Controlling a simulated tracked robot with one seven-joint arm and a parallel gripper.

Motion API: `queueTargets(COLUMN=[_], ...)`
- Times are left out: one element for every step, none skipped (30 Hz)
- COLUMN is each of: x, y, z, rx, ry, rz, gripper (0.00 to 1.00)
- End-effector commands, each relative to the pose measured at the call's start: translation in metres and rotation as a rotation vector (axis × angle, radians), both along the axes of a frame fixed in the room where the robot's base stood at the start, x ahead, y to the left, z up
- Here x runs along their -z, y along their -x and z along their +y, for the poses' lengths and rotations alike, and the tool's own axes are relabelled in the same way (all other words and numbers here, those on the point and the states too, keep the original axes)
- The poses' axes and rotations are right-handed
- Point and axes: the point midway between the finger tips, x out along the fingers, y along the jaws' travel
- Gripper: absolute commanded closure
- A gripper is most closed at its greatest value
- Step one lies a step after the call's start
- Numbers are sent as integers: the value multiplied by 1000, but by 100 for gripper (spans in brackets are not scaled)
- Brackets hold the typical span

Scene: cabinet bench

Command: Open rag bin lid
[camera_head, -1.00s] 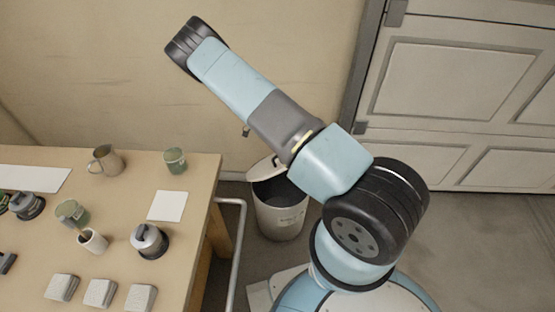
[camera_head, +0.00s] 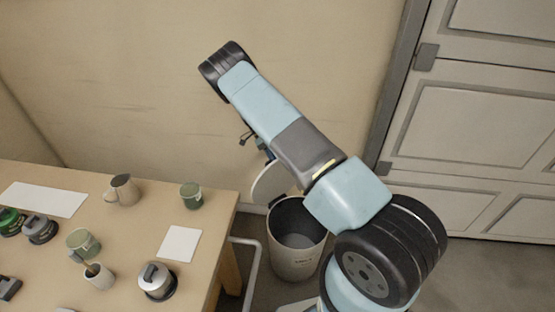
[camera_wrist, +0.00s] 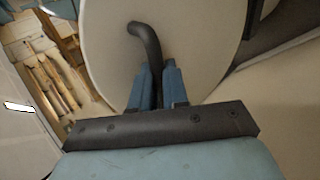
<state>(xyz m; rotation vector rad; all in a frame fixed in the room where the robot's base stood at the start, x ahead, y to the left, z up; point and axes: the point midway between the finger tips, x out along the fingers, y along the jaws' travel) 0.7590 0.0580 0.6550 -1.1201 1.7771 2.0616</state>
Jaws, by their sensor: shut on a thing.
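The rag bin (camera_head: 297,254) is a pale round bin on the floor to the right of the bench. Its mouth is uncovered and the dark inside shows. The round pale lid (camera_head: 270,184) stands tilted up steeply at the bin's back left. In the wrist view the lid (camera_wrist: 105,55) fills the middle, with a dark curved handle (camera_wrist: 146,42) on its face. My gripper (camera_wrist: 160,75) is shut on the lower end of that handle. In the head view my gripper is mostly hidden behind my arm.
The wooden bench (camera_head: 215,235) on the left holds mugs, a white sheet (camera_head: 180,244) and dark-based pieces. A pale rail (camera_head: 257,265) runs between bench and bin. A wall stands behind, and a panelled cabinet (camera_head: 490,130) at right.

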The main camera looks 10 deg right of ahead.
Motion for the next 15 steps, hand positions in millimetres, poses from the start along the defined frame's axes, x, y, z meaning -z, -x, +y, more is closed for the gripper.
queueTargets(x=[10, 10, 10, 10, 10, 10, 10, 10, 10, 10, 10, 10, 10, 10, 10], y=[6, 6, 6, 6, 5, 5, 5, 5, 5, 5, 5, 5, 5, 5, 5], z=[9, 7, 6, 4, 3, 1, 0, -2, -3, -4, -5, -6, -6, -7, -8], rx=[2, 4, 7, 9, 12, 14, 16, 19, 20, 21, 23, 24, 25, 26, 26], ry=[-14, -15, -15, -15, -15, -15, -15, -15, -15, -15, -14, -14, -15, -14, -14], rz=[11, 11, 11, 12, 12, 12, 12, 12, 12, 12, 12, 12, 13, 13, 13], gripper=[100, 100, 100, 100, 100, 100, 100, 100, 100, 100, 100, 100, 100, 83, 79])
